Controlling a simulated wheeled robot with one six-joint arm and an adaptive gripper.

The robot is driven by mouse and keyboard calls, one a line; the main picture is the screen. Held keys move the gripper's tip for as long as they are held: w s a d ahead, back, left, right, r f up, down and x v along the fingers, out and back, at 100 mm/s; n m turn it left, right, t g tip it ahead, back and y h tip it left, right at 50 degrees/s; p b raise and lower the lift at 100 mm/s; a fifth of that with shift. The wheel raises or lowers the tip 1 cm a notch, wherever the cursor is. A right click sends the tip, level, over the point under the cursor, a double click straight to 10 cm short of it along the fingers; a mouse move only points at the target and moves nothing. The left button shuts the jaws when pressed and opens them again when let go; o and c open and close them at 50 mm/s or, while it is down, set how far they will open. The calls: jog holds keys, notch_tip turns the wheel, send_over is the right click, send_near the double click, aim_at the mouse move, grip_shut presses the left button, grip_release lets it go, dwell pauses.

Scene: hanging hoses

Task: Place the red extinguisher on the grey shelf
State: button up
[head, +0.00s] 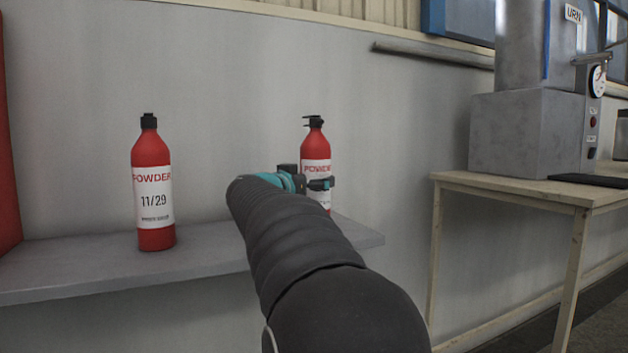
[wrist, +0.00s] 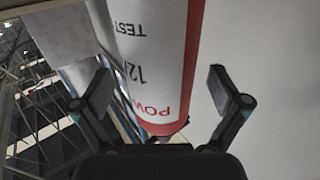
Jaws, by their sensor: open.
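A red extinguisher (head: 316,148) with a black top and white label stands upright at the right part of the grey shelf (head: 80,268). My arm hides its base, so I cannot tell whether it touches the shelf. My gripper (head: 306,183) is open at its label. In the wrist view the same extinguisher (wrist: 160,60) lies between the two fingers of my gripper (wrist: 160,86), with a gap on each side. A second red extinguisher (head: 152,190), its label reading POWDER 11/29, stands upright on the shelf at the left.
A red object (head: 8,150) stands at the far left edge. To the right, a wooden table (head: 520,187) holds a grey metal box (head: 525,135) and an urn with a gauge. A wall runs behind the shelf. Shelf room is bare between the extinguishers.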

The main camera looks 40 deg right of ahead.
jog(key=p+v, duration=0.1)
jog(key=v, duration=0.9)
jog(key=shift+w, duration=0.1)
jog(key=a+f+n+t+y, duration=0.1)
jog(key=a+n+t+y, duration=0.2)
jog(key=a, duration=0.3)
jog(key=a+f+n+t+y, duration=0.1)
jog(key=a+n+t+y, duration=0.3)
jog(key=a+y, duration=0.2)
jog(key=a+f+n+t+y, duration=0.1)
jog(key=a+n+t+y, duration=0.2)
jog(key=a, duration=0.4)
jog(key=shift+s+a+f+n+y, duration=0.25)
jog(key=shift+a+f+n+y, duration=0.15)
jog(key=shift+n+y, duration=0.3)
jog(key=s+a+f+y, duration=0.1)
jog(key=a+f, duration=0.1)
jog(key=s+a+f+n+g+y, duration=0.1)
jog(key=s+f, duration=0.1)
jog(key=f, duration=0.1)
jog(key=s+a+f+n+g+y, duration=0.1)
jog(key=s+a+f+y, duration=0.1)
jog(key=shift+a+f, duration=0.35)
jog(key=s+f+g, duration=0.9)
jog(key=s+f, duration=1.1)
jog(key=shift+h, duration=0.4)
